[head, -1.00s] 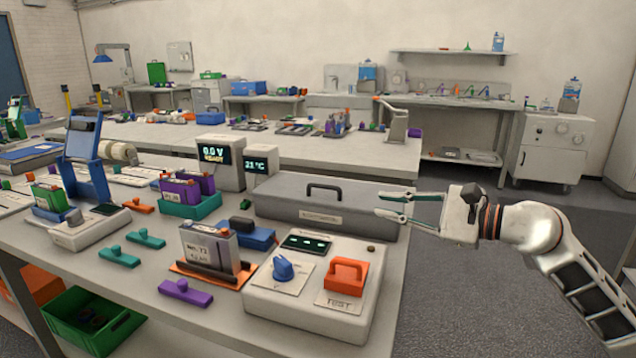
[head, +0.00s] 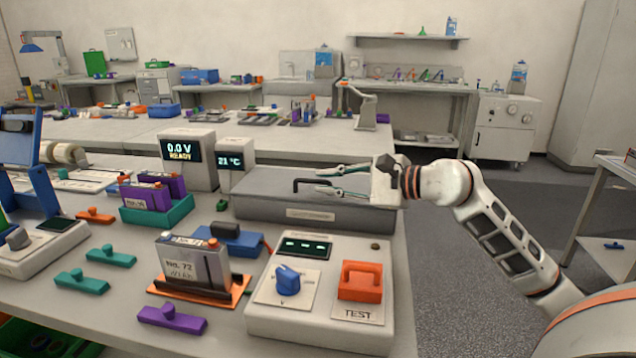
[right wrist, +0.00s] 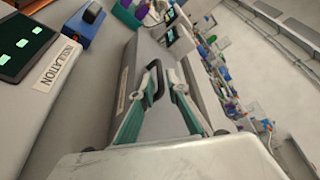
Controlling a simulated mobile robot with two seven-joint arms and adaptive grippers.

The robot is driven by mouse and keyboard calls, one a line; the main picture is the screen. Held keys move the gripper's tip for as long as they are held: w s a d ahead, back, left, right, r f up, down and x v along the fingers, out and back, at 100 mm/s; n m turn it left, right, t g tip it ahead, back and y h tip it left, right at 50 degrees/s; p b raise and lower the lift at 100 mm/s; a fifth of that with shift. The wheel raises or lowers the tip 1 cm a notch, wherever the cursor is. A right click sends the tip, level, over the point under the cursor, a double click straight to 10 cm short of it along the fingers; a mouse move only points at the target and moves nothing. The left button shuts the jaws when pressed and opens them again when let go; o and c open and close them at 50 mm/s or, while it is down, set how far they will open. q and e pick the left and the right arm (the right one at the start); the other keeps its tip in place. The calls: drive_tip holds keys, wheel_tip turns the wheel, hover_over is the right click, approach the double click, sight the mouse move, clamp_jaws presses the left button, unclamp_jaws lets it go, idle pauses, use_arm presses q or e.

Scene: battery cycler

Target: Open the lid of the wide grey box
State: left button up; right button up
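The wide grey box (head: 258,207) stands at the back right of the near bench with its lid (head: 262,190) down. A dark arched handle (head: 299,182) rises from the lid's top. My right gripper (head: 318,181) is open and reaches in from the right over the lid, its fingertips close to the handle. In the right wrist view the handle (right wrist: 152,87) shows between the two parted green-padded fingers (right wrist: 163,76). I cannot tell whether a finger touches it. My left gripper is not in view.
A white test console (head: 262,322) with a blue knob and orange handle stands in front of the box. A voltage display (head: 188,152) and a temperature display (head: 231,160) stand behind its left part. A battery cell (head: 193,265) sits front left. The floor (head: 450,270) on the right is open.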

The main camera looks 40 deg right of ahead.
drive_tip(key=shift+x, duration=1.2)
clamp_jaws()
